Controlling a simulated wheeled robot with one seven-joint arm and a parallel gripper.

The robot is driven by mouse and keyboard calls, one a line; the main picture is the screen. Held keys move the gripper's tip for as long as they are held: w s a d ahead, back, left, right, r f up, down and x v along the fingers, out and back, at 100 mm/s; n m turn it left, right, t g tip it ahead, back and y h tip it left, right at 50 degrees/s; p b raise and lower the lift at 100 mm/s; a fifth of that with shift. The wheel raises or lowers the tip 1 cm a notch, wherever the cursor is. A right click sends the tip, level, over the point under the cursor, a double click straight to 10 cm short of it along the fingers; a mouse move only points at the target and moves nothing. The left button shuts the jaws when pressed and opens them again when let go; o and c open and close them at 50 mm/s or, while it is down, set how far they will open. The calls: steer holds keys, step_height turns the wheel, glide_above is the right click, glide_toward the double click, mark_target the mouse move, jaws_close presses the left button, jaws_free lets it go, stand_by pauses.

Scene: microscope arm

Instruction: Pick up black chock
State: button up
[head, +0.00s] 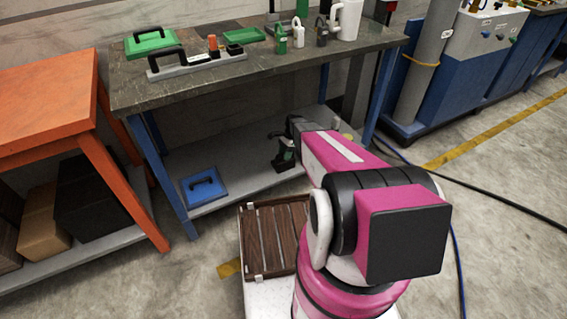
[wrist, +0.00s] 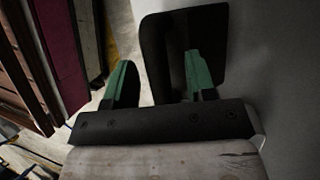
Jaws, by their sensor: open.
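The black chock (wrist: 165,35) shows in the wrist view as a dark, rounded shape just beyond my fingers, against a pale grey surface. My gripper (wrist: 158,60) is open, with two green-padded fingers. The left finger is just left of the chock's edge; the right finger overlaps the chock in the picture. I cannot tell whether either touches it. In the head view my gripper (head: 285,151) is low, over the bench's lower shelf (head: 240,178).
A blue handled block (head: 204,187) sits at the left of the lower shelf. The worktop (head: 185,90) above holds a green handled block (head: 150,41), a grey handled block (head: 197,66), padlocks and a white mug (head: 346,20). Bench legs and an orange table (head: 50,100) stand left.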

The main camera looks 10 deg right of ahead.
jaws_close()
steer(key=shift+r, duration=0.1)
stand_by(1.2)
